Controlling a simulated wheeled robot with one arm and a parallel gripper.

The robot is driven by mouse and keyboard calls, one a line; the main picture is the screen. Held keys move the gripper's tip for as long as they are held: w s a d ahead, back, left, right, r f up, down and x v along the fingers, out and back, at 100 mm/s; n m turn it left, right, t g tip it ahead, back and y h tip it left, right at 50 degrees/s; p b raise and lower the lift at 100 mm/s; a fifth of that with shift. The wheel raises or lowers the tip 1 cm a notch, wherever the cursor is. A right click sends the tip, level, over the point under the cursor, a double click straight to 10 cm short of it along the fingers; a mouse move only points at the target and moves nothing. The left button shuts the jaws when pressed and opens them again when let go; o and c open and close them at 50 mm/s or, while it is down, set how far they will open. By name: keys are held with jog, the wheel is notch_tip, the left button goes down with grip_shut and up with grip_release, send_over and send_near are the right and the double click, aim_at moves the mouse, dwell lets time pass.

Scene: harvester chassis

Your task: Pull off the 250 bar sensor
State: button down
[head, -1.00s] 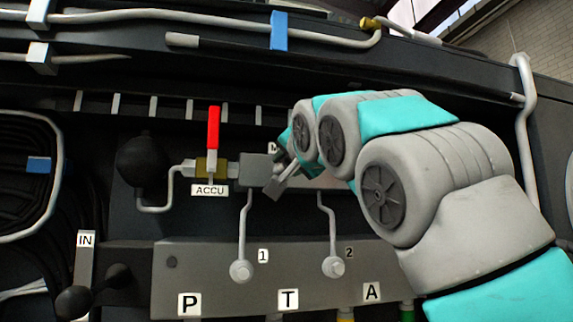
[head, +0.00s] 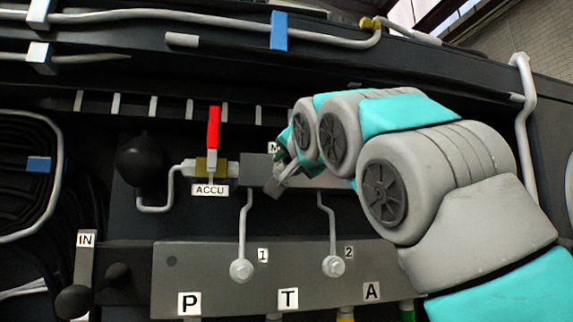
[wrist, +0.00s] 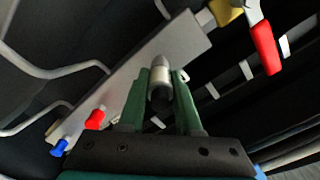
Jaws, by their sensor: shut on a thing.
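A silver cylindrical sensor (wrist: 160,78) with a dark end stands on the grey valve block (wrist: 150,98) in the wrist view. My gripper (wrist: 160,72) has its two green fingers on either side of it, shut on it. I cannot read a pressure marking on it.
A red-handled valve (head: 213,130) stands just left of the block, beside a black ball-shaped accumulator (head: 142,160). Grey pipes (head: 245,215) run down to a lower manifold (head: 205,262). Red (wrist: 95,118) and blue (wrist: 58,148) fittings sit at the block's far end in the wrist view.

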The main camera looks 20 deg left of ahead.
jog(key=shift+b+v, duration=1.05)
jog(key=shift+v, duration=0.65)
jog(key=shift+s+d, duration=0.1)
jog(key=shift+s, duration=0.05)
